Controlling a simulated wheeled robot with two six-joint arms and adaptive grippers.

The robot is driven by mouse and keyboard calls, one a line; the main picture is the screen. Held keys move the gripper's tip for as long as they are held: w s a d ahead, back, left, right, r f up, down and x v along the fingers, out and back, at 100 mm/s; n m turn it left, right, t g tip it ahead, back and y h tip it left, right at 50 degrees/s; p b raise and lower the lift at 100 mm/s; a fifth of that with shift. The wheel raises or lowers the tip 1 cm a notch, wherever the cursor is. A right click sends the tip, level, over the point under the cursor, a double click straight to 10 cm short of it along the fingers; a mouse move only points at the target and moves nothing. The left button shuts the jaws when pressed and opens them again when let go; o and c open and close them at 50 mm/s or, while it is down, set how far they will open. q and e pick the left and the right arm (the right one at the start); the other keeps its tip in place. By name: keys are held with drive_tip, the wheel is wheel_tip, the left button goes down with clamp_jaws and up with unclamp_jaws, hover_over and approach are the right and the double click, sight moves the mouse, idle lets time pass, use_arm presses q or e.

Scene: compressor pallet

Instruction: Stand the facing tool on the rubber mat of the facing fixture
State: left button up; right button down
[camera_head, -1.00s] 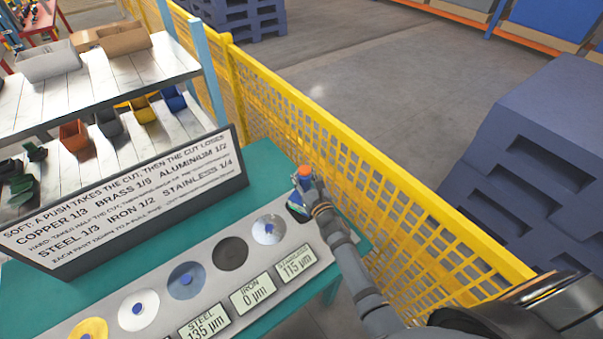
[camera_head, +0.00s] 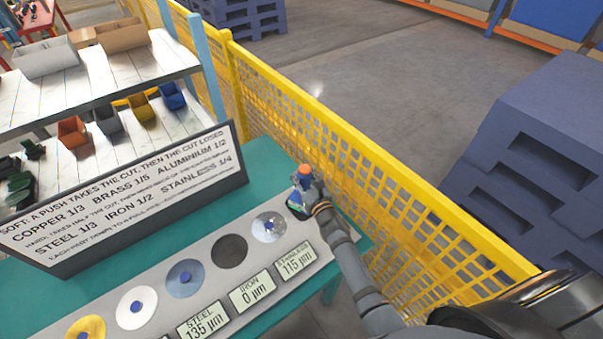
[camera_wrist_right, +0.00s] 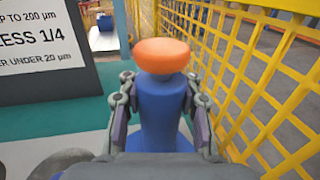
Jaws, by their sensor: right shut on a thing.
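The facing tool (camera_head: 304,178) is a blue upright body with an orange top. My right gripper (camera_head: 306,192) is shut around it at the right end of the grey facing fixture (camera_head: 205,296). In the right wrist view the tool's blue body (camera_wrist_right: 165,112) stands upright between the two fingers (camera_wrist_right: 163,112), with the orange cap above them. The tool's foot is hidden, so I cannot tell whether it touches the fixture. I cannot make out the rubber mat; the gripper covers that end. My left gripper is not in view.
The fixture has a row of metal discs (camera_head: 185,278) and readout plates (camera_head: 252,292) on a teal table (camera_head: 265,160). A sign board (camera_head: 125,200) stands behind them. A yellow mesh fence (camera_head: 350,150) runs close along the right side. Shelves with bins (camera_head: 143,112) are at left.

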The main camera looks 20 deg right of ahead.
drive_tip(key=shift+f, duration=0.1)
drive_tip(key=c, duration=0.9)
unclamp_jaws()
drive_tip(key=shift+o, duration=0.4)
drive_tip(key=shift+s+f, duration=0.15)
drive_tip(key=shift+f, duration=0.15)
drive_tip(key=s+d, duration=0.1)
drive_tip(key=s, duration=1)
drive_tip(key=shift+s+d+r, duration=0.2)
drive_tip(key=shift+s+d, duration=0.05)
drive_tip(key=shift+s, duration=0.1)
